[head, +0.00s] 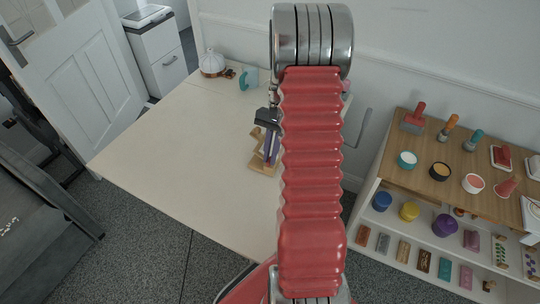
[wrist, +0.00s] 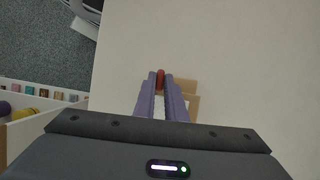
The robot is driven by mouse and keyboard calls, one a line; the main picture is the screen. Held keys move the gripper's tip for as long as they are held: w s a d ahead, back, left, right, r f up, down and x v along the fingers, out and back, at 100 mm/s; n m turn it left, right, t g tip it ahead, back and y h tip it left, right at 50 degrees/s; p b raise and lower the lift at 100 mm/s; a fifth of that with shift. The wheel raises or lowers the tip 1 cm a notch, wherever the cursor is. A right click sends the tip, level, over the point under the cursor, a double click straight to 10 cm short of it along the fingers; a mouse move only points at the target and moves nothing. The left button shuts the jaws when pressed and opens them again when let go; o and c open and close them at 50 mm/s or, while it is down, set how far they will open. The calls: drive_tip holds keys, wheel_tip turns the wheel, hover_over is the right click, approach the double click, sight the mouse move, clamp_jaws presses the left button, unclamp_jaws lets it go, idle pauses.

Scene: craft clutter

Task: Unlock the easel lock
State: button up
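The small wooden easel (head: 255,163) stands on the pale table; its tan wood also shows beyond the fingers in the wrist view (wrist: 187,86). A reddish-brown upright piece (wrist: 160,76), which looks like the easel's lock, sits between my fingertips. My gripper (head: 270,160) reaches down at the easel, with its two purple fingers close together. In the wrist view, my gripper (wrist: 160,80) has a fingertip against each side of the reddish piece, with no clear gap. The fingers hide the lower part of the lock and much of the easel.
The pale table (head: 165,135) is mostly clear left of the easel. A white lidded pot (head: 212,63) and a teal item (head: 249,79) stand at its back edge. A shelf unit (head: 375,168) with paints and brushes is at right. My arm hides the table's right part.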

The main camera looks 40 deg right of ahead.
drive_tip(key=o, duration=0.4)
drive_tip(key=v, duration=1.3)
drive_tip(key=shift+w+d+r, duration=0.1)
drive_tip(key=shift+d+r, duration=0.15)
drive_tip(key=shift+r, duration=0.05)
